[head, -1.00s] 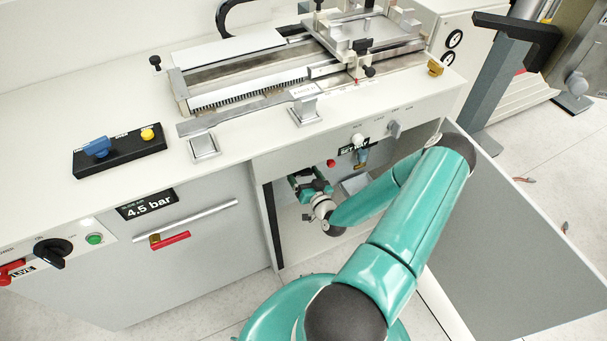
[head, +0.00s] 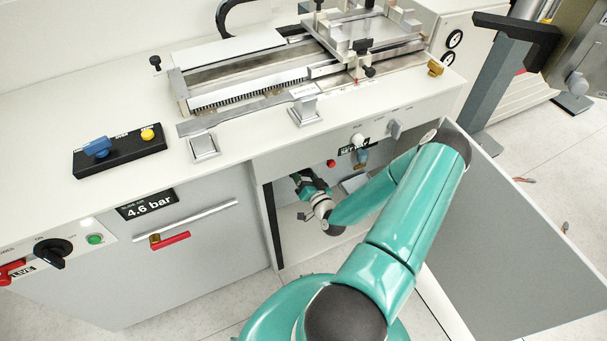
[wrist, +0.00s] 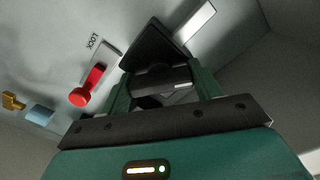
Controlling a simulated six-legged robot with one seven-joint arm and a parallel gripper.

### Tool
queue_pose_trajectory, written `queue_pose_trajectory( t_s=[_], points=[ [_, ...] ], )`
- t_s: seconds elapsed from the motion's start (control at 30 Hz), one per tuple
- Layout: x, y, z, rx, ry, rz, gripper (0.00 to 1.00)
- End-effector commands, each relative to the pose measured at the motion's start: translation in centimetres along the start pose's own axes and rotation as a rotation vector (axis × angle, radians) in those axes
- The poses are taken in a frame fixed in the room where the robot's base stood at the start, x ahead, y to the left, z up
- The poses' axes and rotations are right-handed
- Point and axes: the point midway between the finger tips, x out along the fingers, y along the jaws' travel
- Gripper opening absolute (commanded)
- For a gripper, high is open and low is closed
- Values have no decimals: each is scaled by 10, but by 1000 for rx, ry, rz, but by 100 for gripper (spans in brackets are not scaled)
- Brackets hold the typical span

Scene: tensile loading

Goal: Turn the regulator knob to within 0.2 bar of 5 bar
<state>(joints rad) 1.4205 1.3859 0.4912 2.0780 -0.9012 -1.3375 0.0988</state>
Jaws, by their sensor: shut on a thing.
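The pressure display (head: 147,206) on the cabinet front reads 4.6 bar in the head view. My gripper (head: 306,184) is inside the open cabinet bay, below the bench top. In the wrist view, my gripper (wrist: 160,88) has its green fingers shut on either side of the dark regulator knob (wrist: 158,78). The knob is partly hidden by the gripper, and a black block lies behind it. In the head view the knob is hidden by my gripper and the shade.
A red lever (wrist: 86,87) beside a LOCK label sits close left of my gripper in the wrist view. A blue part (wrist: 39,114) and a brass fitting (wrist: 13,101) lie farther left. The open cabinet door (head: 510,240) stands right of my arm.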

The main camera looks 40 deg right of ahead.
Motion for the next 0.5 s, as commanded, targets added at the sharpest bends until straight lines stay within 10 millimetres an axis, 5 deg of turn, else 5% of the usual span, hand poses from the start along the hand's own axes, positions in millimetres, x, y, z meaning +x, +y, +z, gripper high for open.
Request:
queue_pose_trajectory(
  t_s=[0.5],
  points=[
    [0,0,1,175,-2,1,41]
  ],
)
